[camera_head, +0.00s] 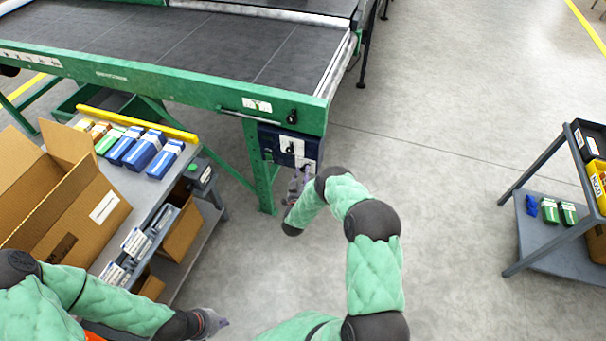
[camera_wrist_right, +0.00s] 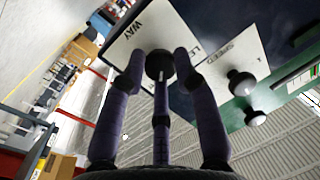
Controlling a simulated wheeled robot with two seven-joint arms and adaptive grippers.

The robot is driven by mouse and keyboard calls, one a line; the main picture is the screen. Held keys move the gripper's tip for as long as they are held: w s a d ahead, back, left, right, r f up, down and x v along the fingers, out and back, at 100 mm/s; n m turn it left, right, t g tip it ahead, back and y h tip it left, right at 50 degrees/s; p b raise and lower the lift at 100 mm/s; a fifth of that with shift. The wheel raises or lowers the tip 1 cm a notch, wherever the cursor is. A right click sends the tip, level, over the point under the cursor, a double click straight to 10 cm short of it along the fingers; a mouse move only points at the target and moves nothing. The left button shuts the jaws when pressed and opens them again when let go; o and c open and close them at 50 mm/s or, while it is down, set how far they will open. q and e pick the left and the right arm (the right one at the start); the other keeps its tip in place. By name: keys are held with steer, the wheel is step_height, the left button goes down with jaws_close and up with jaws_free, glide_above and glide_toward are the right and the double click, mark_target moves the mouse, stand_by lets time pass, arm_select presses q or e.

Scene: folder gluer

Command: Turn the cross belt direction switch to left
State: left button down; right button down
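The dark blue control box (camera_head: 270,136) hangs under the green conveyor frame. In the right wrist view a white plate (camera_wrist_right: 135,32) shows the partly hidden lettering "WAY" and "LE". A round black switch knob (camera_wrist_right: 160,65) with a pale mark stands in front of it. My right gripper (camera_wrist_right: 160,72) has its fingers apart on either side of the knob, with small gaps showing; contact cannot be told. In the head view my right gripper (camera_head: 297,185) is just below the box. My left gripper (camera_head: 212,322) is low at the left, away from the box; its fingers are unclear.
A plate marked "SPEED" (camera_wrist_right: 222,62) with two other knobs (camera_wrist_right: 242,84) is beside the switch. A grey cart with an open cardboard box (camera_head: 75,205) and blue packs (camera_head: 143,153) stands left. Another cart (camera_head: 540,250) stands right. The floor between is clear.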

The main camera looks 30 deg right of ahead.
steer(key=shift+r+n, duration=0.15)
steer(key=shift+n, duration=0.15)
steer(key=n, duration=0.2)
steer(key=shift+w+r+n+g+p, duration=0.1)
steer(key=shift+r+n+g+p, duration=0.05)
steer(key=shift+n+g+p, duration=0.15)
steer(key=n+g, duration=0.1)
steer(key=n, duration=0.4)
steer(key=shift+w+a+p, duration=0.1)
steer(key=shift+p, duration=0.25)
steer(key=n+g, duration=0.1)
steer(key=n, duration=0.2)
steer(key=shift+w+a+r+n, duration=0.1)
steer(key=shift+n, duration=0.3)
steer(key=shift+w+a+n+g+h, duration=0.1)
steer(key=shift+n+g+h, duration=0.3)
steer(key=shift+n, duration=1.5)
steer(key=c, duration=1)
jaws_free()
steer(key=shift+o, duration=0.2)
